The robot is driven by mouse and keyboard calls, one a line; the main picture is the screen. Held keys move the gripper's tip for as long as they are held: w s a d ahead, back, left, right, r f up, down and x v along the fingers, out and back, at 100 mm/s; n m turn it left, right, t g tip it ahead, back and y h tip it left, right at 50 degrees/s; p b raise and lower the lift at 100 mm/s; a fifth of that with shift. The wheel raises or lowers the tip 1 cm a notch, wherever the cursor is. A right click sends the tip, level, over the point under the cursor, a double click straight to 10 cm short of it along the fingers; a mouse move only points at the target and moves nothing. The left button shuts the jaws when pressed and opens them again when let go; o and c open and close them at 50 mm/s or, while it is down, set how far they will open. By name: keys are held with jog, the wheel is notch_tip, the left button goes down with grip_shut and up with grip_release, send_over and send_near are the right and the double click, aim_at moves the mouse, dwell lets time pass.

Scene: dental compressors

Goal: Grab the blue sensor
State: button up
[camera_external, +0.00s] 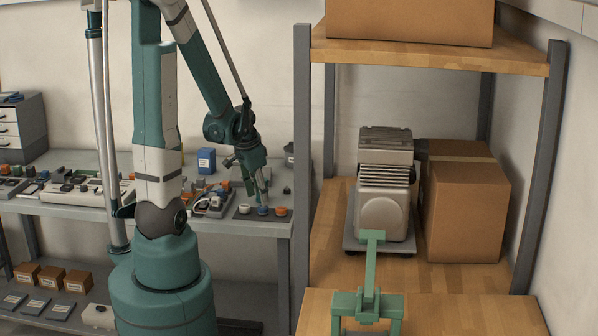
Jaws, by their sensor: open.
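A small blue piece, which looks like the blue sensor (263,211), stands on a dark mat (240,216) near the right end of the grey workbench. A pale piece stands to its left and an orange piece (281,211) to its right. My gripper (263,198) points down directly above the blue sensor, with its open fingertips very close to it. I cannot tell whether the fingers touch it or reach around it. The fingers partly cover the sensor's top.
A blue box (206,161) stands behind on the workbench (270,228). Small parts and trays crowd the bench to the left. A wooden shelf (420,270) at the right holds a compressor (384,200) and a cardboard box (464,205). A grey post (302,150) stands right of my gripper.

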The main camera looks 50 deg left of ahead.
aim_at(262, 208)
jog(key=shift+f, duration=0.1)
dwell(0.3)
jog(key=shift+b+x, duration=0.65)
jog(key=shift+x, duration=1.85)
jog(key=c, duration=0.9)
